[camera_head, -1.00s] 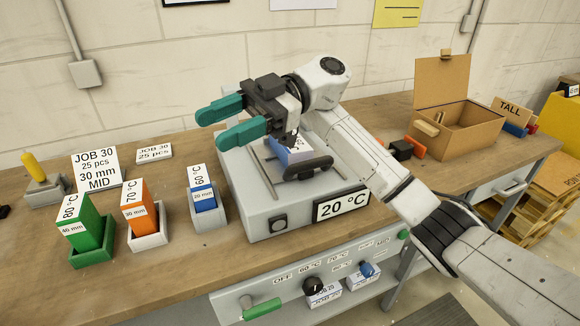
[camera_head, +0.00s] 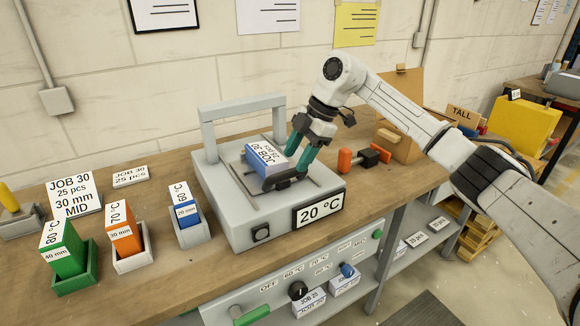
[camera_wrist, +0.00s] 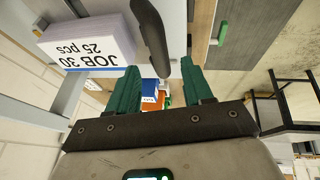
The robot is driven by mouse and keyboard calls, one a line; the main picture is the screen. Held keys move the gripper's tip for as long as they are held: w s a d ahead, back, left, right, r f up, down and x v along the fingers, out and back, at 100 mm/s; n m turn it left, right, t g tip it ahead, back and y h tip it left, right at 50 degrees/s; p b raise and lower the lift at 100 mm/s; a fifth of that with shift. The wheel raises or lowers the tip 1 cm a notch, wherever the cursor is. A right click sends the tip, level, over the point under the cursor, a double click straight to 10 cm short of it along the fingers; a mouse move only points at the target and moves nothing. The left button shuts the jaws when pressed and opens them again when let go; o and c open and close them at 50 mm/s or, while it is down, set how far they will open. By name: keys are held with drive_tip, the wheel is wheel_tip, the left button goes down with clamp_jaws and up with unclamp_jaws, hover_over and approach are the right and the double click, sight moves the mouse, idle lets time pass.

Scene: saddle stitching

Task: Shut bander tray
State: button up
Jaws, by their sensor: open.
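The grey bander (camera_head: 225,218) stands on the bench with a "20 °C" display on its front and a grey arch at its back. A white and blue "JOB 30, 25 pcs" stack (camera_head: 267,157) lies on its tray, below and in front of the arch. The tray's dark handle (camera_head: 284,181) is at the front right of the stack. My gripper (camera_head: 297,164) points down at the handle's right end, teal fingers apart. In the wrist view the handle (camera_wrist: 153,40) shows between and beyond the fingers, with the stack (camera_wrist: 88,38) to the left. Contact cannot be told.
Green (camera_head: 64,250), orange (camera_head: 126,228) and blue (camera_head: 186,212) holders stand left of the bander. An orange and black tool (camera_head: 366,157) and an open cardboard box (camera_head: 402,130) are to the right. A control panel with a black knob (camera_head: 298,290) is below the bench front.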

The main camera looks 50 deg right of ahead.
sight(289, 171)
drive_tip(key=shift+x, duration=2.15)
clamp_jaws()
drive_tip(key=shift+r, duration=0.1)
